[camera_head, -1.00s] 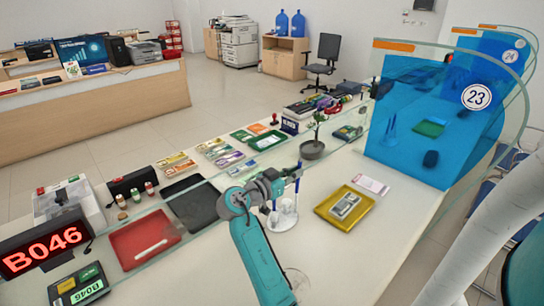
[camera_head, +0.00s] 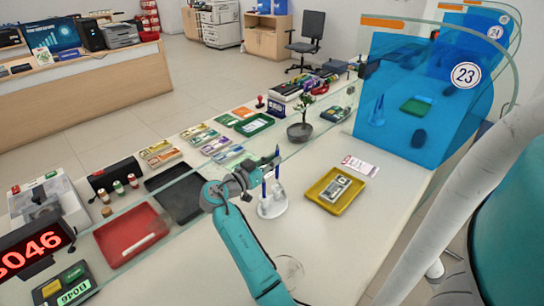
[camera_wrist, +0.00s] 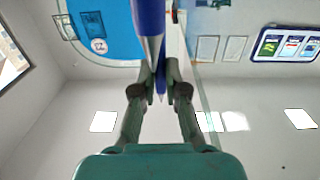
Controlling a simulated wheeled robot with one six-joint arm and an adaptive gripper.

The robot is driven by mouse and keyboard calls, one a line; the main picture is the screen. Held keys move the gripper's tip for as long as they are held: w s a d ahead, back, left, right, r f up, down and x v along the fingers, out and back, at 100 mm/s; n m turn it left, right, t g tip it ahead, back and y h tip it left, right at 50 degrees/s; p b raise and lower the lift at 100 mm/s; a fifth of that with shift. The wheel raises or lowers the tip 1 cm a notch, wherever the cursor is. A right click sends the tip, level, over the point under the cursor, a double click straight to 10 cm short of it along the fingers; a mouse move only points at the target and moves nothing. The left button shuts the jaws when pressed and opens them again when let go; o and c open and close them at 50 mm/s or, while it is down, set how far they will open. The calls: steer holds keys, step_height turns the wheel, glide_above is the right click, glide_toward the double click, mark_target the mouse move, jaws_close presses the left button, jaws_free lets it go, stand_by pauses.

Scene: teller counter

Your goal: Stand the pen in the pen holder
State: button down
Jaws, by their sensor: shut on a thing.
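My gripper (camera_head: 271,163) is shut on a blue pen (camera_head: 277,172) and holds it roughly upright at the white pen holder (camera_head: 273,209) on the counter. The held pen's lower end is close to the holder's top; I cannot tell whether it is inside. Another blue pen (camera_head: 264,189) stands upright at the holder's left side. In the wrist view, my fingertips (camera_wrist: 160,84) close on blue, and a blue pen with a silver cone (camera_wrist: 149,22) looms large beyond them.
A yellow tray (camera_head: 315,193) with banknotes stands right of the holder, a potted plant (camera_head: 300,132) behind it. Black (camera_head: 160,181) and red (camera_head: 103,243) trays lie left. A clear glass edge runs along the counter. Bare counter lies in front of the yellow tray.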

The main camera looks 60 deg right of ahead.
step_height(320, 180, down, 7)
steer(key=shift+f, duration=0.15)
stand_by(0.8)
steer(key=c, duration=1.1)
jaws_free()
steer(key=shift+c, duration=0.2)
steer(key=shift+a, duration=0.1)
steer(key=v, duration=1.1)
steer(key=shift+a, duration=0.4)
